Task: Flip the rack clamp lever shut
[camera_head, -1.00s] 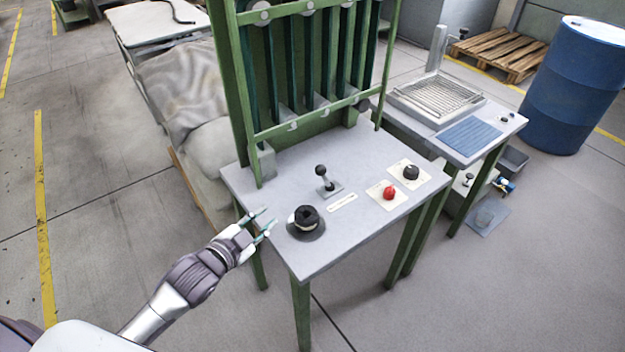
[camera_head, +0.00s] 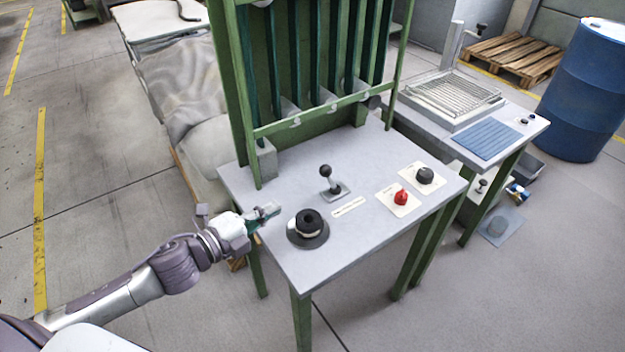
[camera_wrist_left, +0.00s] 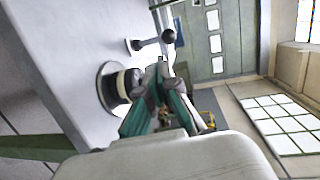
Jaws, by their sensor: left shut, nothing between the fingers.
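A small lever with a black ball knob (camera_head: 327,176) stands up from a square plate on the grey table (camera_head: 290,262). It also shows in the left wrist view (camera_wrist_left: 167,37), beyond my fingers. I cannot tell whether it is the rack clamp lever. My left gripper (camera_head: 270,212) is shut and empty at the table's left edge, left of the round black knob and apart from the lever. In the left wrist view my fingers (camera_wrist_left: 160,74) are together. My right gripper is not in view.
A round black knob (camera_head: 308,226) on a dark disc stands between my left gripper and the table's front. A red knob (camera_head: 401,197) and a dark knob (camera_head: 425,176) sit on plates at the right. A green rack frame (camera_head: 243,90) rises at the table's back.

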